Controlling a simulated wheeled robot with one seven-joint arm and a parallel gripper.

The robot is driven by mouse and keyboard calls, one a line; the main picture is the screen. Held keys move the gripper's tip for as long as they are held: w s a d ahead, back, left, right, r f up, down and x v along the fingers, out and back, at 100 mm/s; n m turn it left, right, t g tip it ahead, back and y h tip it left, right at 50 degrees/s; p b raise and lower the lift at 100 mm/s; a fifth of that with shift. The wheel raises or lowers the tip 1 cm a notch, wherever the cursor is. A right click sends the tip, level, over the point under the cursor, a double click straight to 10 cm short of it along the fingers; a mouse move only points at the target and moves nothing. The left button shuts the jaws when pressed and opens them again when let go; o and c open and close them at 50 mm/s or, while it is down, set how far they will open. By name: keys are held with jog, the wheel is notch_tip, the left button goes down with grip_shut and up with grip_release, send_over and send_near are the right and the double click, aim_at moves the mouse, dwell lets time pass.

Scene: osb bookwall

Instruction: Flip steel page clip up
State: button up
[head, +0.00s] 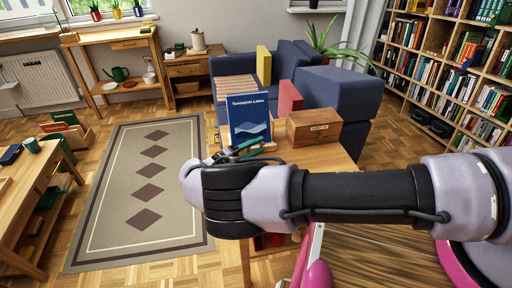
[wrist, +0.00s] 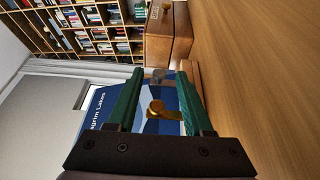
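A blue book (head: 249,116) stands upright on a low wooden stand on the wooden table. In the wrist view, the book (wrist: 97,98) shows behind my fingers. A small grey metal piece (wrist: 158,75), which looks like the steel page clip, is at the book's lower edge, near the level of my fingertips. A brass clip (wrist: 168,110) with a rounded end lies nearer the camera, between my fingers. I cannot tell whether either clip is touched. My gripper (wrist: 160,80) has green fingers set wide apart. In the head view, my gripper (head: 258,147) is in front of the book's base.
A blue armchair (head: 340,98) is beyond the table. Bookshelves (head: 455,60) line the right side. The rug (head: 150,185) at left is clear.

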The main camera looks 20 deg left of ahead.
jog(key=v, duration=1)
jog(key=shift+s+a, duration=0.3)
